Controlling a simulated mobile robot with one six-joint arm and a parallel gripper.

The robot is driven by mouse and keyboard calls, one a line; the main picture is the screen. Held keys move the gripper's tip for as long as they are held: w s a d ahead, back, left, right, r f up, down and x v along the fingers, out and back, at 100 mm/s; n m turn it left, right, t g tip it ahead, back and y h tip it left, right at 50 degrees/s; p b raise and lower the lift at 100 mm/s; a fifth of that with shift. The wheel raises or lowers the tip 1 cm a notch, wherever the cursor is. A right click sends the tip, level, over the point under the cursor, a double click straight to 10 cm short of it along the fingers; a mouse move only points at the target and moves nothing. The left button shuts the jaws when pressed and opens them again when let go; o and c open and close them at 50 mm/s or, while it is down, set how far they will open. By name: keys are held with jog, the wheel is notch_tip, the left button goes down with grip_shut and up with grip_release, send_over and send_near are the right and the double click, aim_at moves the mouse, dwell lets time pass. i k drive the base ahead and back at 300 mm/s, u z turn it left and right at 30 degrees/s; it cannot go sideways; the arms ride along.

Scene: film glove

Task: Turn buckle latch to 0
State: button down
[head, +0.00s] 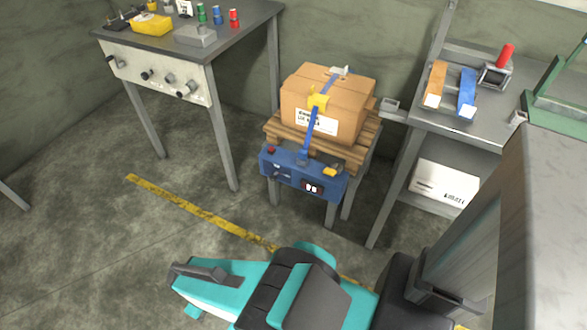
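A yellow buckle latch (318,100) sits on a blue strap (309,132) at the front top edge of a cardboard box (345,95). The strap runs over the box and down to a blue unit (300,178) with a dark display, whose digits are too small to read surely. The latch's exact angle is too small to tell. My teal and black arm lies across the bottom of the view, well in front of the box. My gripper (200,275) seems to be at its left end, apart from the latch; its fingers are not clear.
The box stands on a wooden pallet (368,148) on a stand. A grey table (235,22) with knobs on its front stands at the left. A shelf bench (470,135) stands close at the right. The floor between, with a yellow line (195,207), is clear.

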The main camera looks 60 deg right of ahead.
aim_at(273, 177)
jog(key=z, duration=4.85)
jog(key=i, duration=0.1)
jog(key=u, duration=3.15)
jog(key=k, duration=1.1)
jog(key=z, duration=0.15)
jog(key=i, duration=0.9)
jog(key=z, duration=0.05)
